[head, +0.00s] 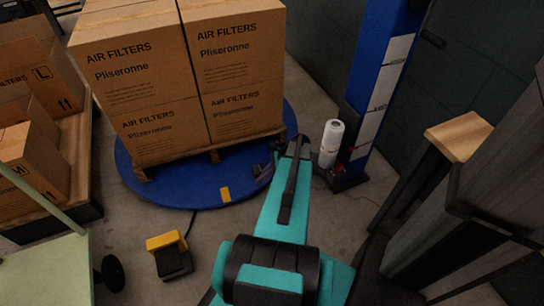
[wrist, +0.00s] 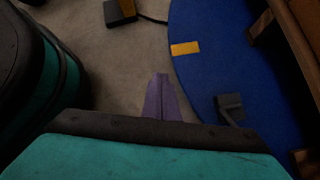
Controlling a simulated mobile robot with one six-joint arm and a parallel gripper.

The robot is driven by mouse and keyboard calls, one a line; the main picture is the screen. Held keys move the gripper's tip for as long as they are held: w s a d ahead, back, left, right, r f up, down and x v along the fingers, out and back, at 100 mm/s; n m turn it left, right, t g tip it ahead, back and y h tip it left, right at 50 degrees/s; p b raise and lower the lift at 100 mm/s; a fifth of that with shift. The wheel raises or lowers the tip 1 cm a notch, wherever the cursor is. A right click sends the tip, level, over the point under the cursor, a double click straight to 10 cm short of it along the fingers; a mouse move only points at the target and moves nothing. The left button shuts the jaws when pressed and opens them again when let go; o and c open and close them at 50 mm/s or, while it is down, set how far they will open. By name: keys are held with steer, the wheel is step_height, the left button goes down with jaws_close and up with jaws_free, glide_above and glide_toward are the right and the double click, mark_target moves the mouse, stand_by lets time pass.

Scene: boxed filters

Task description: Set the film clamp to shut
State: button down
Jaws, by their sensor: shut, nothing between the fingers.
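The likely film clamp, a small dark grey block (wrist: 229,104) with a thin arm, sits near the edge of the blue turntable (wrist: 208,75) in the wrist view. I cannot tell whether it is open or shut. My gripper (wrist: 163,98) has purple fingers, shut and empty, beside the turntable's rim and left of the block in that view. They look apart from it. In the head view my gripper (head: 265,175) shows small at the turntable's near right edge, close to dark parts that are hard to tell apart.
Stacked air filter boxes (head: 180,75) stand on a pallet on the turntable. A white film roll (head: 331,145) stands by the blue mast (head: 377,65). A yellow and black foot pedal (head: 169,255) lies on the floor. A wooden-topped stand (head: 458,135) is at right.

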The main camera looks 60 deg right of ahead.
steer(key=w+a+f+n+g, duration=0.2)
steer(key=a+n, duration=0.2)
steer(key=a, duration=0.4)
steer(key=w+a+f+n+g, duration=0.2)
steer(key=a+n, duration=0.2)
steer(key=a, duration=0.4)
steer(key=w+a+f+n+g, duration=0.25)
steer(key=a+n, duration=0.25)
steer(key=a, duration=0.4)
steer(key=s+a+f+n+g+h, duration=0.1)
steer(key=s+a+n+g+h, duration=0.1)
steer(key=s+a+n, duration=0.3)
steer(key=s+a+f+n+g+h, duration=0.2)
steer(key=s+a+n, duration=0.3)
steer(key=a+n, duration=0.7)
steer(key=shift+s+a+h, duration=0.2)
steer(key=shift+a+h, duration=0.6)
steer(key=shift+h, duration=0.1)
steer(key=shift+f, duration=0.1)
